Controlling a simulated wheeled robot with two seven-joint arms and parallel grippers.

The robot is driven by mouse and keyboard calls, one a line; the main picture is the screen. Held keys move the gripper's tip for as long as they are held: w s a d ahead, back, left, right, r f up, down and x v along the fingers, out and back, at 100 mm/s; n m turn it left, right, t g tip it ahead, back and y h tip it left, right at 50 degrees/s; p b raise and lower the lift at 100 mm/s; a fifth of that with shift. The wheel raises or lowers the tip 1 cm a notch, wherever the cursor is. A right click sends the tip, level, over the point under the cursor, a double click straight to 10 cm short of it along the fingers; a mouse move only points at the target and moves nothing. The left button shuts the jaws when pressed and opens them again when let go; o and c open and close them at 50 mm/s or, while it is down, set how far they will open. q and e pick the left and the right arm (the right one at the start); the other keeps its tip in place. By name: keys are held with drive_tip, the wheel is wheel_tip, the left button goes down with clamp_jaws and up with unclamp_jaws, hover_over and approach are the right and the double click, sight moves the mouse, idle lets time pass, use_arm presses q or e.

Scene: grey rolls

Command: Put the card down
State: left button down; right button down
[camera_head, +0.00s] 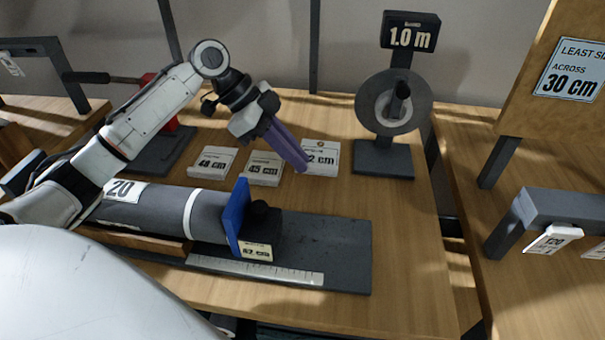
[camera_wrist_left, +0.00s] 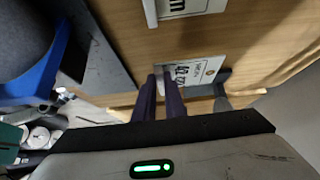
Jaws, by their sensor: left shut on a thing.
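My left gripper (camera_head: 303,166) has long purple fingers that point down at the back middle of the table. It is shut on a white card (camera_head: 322,156) whose print ends in "2 cm"; a finger hides the first part. In the left wrist view the fingertips (camera_wrist_left: 165,78) meet the edge of this card (camera_wrist_left: 205,70). I cannot tell whether the card touches the tabletop. Two similar white cards, "48 cm" (camera_head: 212,161) and "45 cm" (camera_head: 263,167), lie in a row to its left. My right gripper is not in view.
A grey roll (camera_head: 160,212) lies against a blue plate (camera_head: 237,215) on a dark base with a ruler (camera_head: 255,272). A "1.0 m" stand with a disc (camera_head: 370,105) is just right of the held card. The table's right part (camera_head: 415,235) is clear.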

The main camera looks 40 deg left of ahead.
use_arm(q)
wheel_tip(320, 180, down, 5)
drive_tip(key=shift+w+f, duration=0.1)
drive_tip(key=c, duration=1.8)
unclamp_jaws()
drive_tip(key=v, duration=1.2)
